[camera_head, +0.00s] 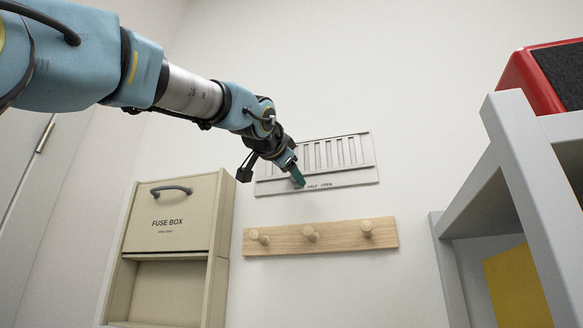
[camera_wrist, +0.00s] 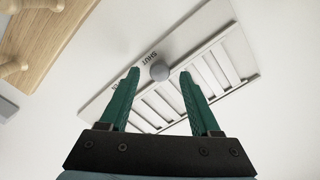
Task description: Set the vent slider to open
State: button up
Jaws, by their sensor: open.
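The vent (camera_head: 357,178) is a pale slatted plate on the wall, printed HALF and OPEN along its lower edge. In the wrist view the vent plate (camera_wrist: 192,45) lies tilted, with a SHUT label. The slider's round grey knob (camera_wrist: 159,71) sits beside SHUT. In the head view my gripper hides the knob. My gripper (camera_head: 299,181) is at the lower edge of the vent. In the wrist view its two green fingers (camera_wrist: 159,74) are open, one on each side of the knob, with visible gaps. Whether the fingertips reach as deep as the knob, I cannot tell.
A wooden peg rail (camera_head: 340,238) is on the wall just below the vent. A beige fuse box (camera_head: 168,215) stands at the lower left. A grey shelf frame (camera_head: 525,200) with a red box (camera_head: 520,88) on top fills the right side.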

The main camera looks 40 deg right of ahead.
jog(key=shift+w+d, duration=0.2)
jog(key=shift+d, duration=0.2)
grip_shut()
dwell(0.4)
dwell(0.9)
